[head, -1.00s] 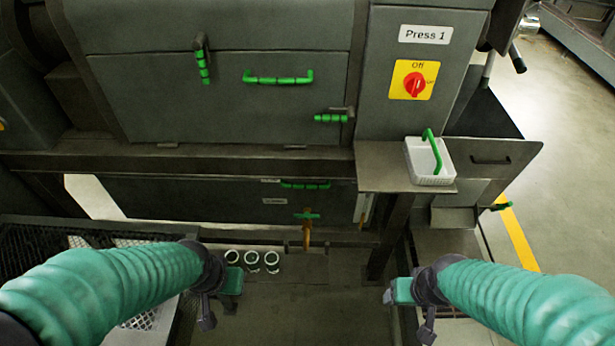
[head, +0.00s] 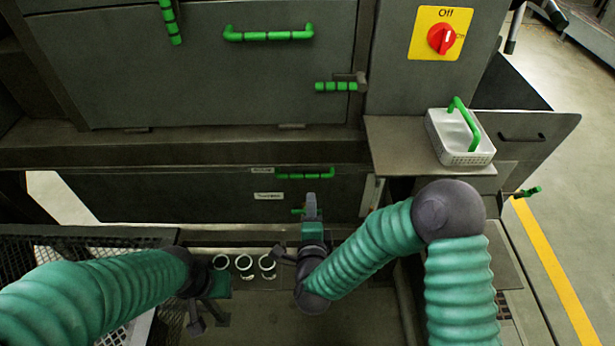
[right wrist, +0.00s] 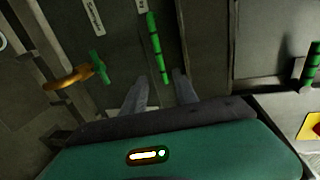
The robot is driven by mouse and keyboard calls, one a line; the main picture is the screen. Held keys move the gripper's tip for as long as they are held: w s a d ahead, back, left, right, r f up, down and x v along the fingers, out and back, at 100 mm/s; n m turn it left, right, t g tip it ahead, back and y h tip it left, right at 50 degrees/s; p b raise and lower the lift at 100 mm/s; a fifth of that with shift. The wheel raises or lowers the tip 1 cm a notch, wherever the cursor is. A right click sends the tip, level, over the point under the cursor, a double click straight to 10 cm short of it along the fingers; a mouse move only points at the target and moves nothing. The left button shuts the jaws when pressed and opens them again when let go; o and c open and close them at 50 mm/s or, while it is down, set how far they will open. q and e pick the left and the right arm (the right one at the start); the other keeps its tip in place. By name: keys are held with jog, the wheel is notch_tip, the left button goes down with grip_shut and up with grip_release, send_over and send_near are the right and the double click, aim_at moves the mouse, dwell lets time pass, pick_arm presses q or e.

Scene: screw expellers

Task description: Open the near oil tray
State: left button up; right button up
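The dark lower panel under the press, likely the near oil tray front (head: 150,199), carries a green bar handle (head: 305,174) and small white labels. The panel looks shut. My right gripper (head: 310,200) is just below and in front of this handle. In the right wrist view its two grey fingers (right wrist: 160,91) are apart and empty. The green handle (right wrist: 158,48) lies beyond the fingertips, roughly in line with the gap, not between them. My left gripper (head: 207,310) hangs at the lower left, away from the panel; its finger opening is unclear.
Several small white cups, including one here (head: 244,266), stand below the panel. A white basket (head: 462,150) sits on a ledge at right. A dark mesh (head: 60,262) lies at left.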

aim_at(308, 175)
jog(key=x, duration=0.4)
jog(key=b+x, duration=0.1)
jog(key=x, duration=0.8)
jog(key=shift+w+a+f+b, duration=0.2)
jog(key=shift+w+a+b, duration=0.15)
jog(key=shift+w+b, duration=0.05)
jog(key=shift+w+d, duration=0.15)
jog(key=shift+w, duration=0.2)
jog(key=shift+a, duration=0.2)
jog(key=c, duration=0.7)
grip_shut()
jog(key=shift+s+d+f, duration=0.1)
jog(key=shift+d+f, duration=0.05)
